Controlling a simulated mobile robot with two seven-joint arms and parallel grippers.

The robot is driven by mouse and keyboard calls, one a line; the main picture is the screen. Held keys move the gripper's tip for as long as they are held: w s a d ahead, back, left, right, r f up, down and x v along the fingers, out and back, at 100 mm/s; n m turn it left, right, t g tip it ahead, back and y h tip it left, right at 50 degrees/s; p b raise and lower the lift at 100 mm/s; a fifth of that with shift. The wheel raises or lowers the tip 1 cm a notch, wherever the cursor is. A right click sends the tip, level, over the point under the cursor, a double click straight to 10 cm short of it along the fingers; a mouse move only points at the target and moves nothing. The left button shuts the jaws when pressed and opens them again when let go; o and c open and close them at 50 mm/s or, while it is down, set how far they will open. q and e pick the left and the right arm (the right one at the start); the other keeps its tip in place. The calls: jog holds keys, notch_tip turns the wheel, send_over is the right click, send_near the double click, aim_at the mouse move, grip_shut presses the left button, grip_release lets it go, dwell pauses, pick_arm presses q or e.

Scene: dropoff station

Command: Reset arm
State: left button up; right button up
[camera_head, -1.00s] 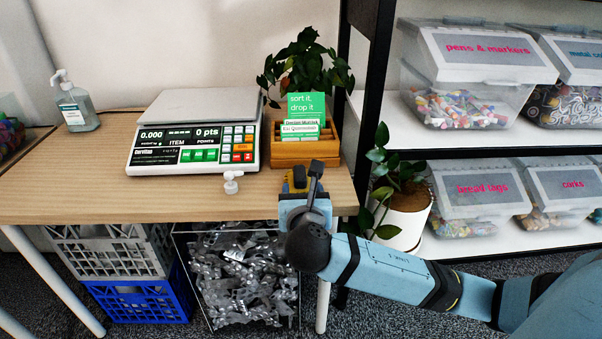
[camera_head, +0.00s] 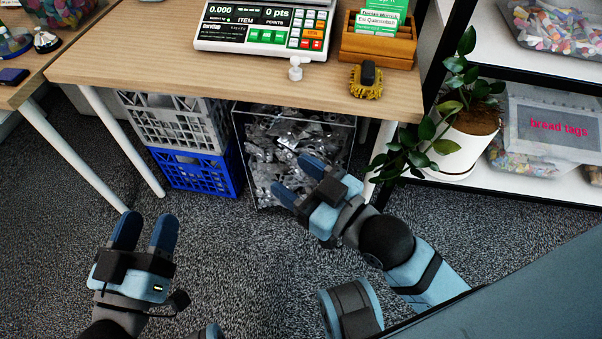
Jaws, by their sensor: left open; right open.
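My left gripper (camera_head: 145,232) is at the lower left, over the carpet. Its two blue fingers point up the picture, apart and empty. My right gripper (camera_head: 297,182) is right of the middle, in front of the clear bin under the table. Its blue fingers are apart with nothing between them. My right arm (camera_head: 405,260) comes in from the lower right and bends at a dark joint. Both grippers are clear of the wooden table (camera_head: 200,68).
On the table are a scale (camera_head: 265,22), a white pump top (camera_head: 295,69), a yellow brush (camera_head: 367,80) and a wooden card box (camera_head: 378,46). A clear bin (camera_head: 240,135) and crates (camera_head: 195,172) stand below. A potted plant (camera_head: 462,148) is at the right. Carpet between the grippers is clear.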

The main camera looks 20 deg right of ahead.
jog(key=m, duration=0.1)
jog(key=s+r+m+t, duration=0.1)
jog(key=m, duration=0.1)
jog(key=shift+d+r, duration=0.1)
jog(key=shift+d, duration=0.05)
jog(key=shift+w, duration=0.1)
pick_arm(q)
jog(key=s+a+r+g+y+p, duration=0.4)
jog(key=a+r+p, duration=0.4)
jog(key=p, duration=3.1)
jog(key=shift+g+y, duration=0.9)
jog(key=shift+y, duration=0.2)
pick_arm(e)
jog(key=s+d+r+g+h, duration=0.4)
jog(key=d+r+g+h, duration=0.1)
jog(key=d+r, duration=0.3)
jog(key=shift+m+g+h, duration=0.3)
jog(key=shift+g+h, duration=0.1)
jog(key=shift+g, duration=0.1)
pick_arm(q)
jog(key=shift+r, duration=0.1)
pick_arm(e)
jog(key=shift+r, duration=0.1)
